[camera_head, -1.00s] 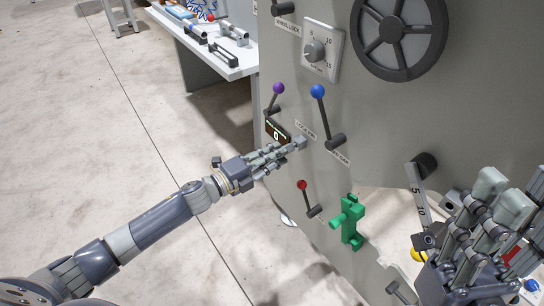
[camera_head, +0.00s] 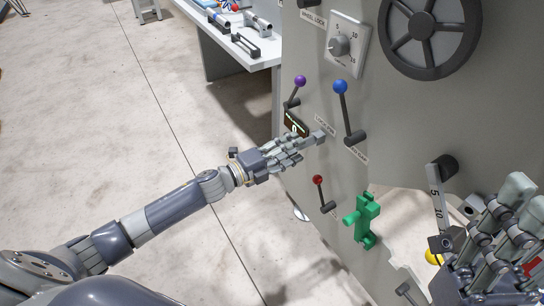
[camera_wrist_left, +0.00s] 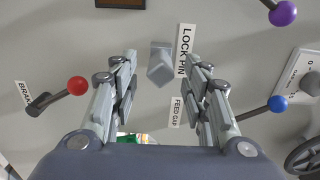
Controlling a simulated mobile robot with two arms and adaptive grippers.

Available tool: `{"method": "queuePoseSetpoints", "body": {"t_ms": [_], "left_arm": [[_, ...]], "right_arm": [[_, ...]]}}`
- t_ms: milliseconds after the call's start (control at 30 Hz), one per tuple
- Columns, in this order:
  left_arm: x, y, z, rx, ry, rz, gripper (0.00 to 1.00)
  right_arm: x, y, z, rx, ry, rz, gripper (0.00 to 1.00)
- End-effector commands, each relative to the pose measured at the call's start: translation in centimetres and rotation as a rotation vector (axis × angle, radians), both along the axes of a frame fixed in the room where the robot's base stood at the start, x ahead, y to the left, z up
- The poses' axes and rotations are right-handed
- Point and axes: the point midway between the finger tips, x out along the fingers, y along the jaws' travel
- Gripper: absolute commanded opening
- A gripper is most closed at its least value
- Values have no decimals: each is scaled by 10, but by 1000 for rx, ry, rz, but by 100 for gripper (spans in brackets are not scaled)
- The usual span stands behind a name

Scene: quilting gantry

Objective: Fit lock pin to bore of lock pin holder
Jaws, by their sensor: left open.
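A small grey block (camera_head: 320,137) sticks out from the machine panel by a label reading LOCK PIN. It also shows in the left wrist view (camera_wrist_left: 160,62), between and beyond my fingers; I cannot tell whether it is the pin, its holder or both. No bore shows clearly. My left gripper (camera_head: 307,142) is open, pointing at the block with a finger on each side of it in the left wrist view (camera_wrist_left: 162,80). Contact cannot be told. My right gripper (camera_head: 508,215) is at the lower right, with no object clearly seen in it.
Levers with purple (camera_head: 300,81), blue (camera_head: 340,87) and red (camera_head: 317,180) knobs stand out around my left gripper. A green bracket (camera_head: 366,220) sits below. A handwheel (camera_head: 430,35) is at the upper right.

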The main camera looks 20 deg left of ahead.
Motion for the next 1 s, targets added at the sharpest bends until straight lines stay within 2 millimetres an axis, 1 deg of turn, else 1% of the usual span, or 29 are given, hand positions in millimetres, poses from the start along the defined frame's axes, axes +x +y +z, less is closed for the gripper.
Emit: {"method": "queuePoseSetpoints", "body": {"t_ms": [300,500,733,1000], "left_arm": [[-44,33,-1,2,2,-1,43],[-67,51,-1,0,4,-1,43],[-82,63,0,1,1,-1,43],[-86,66,1,0,-1,-2,43]], "right_arm": [[0,0,0,-1,1,1,40],[0,0,0,-1,1,1,40],[0,0,0,-1,1,1,40],[0,0,0,-1,1,1,40]]}}
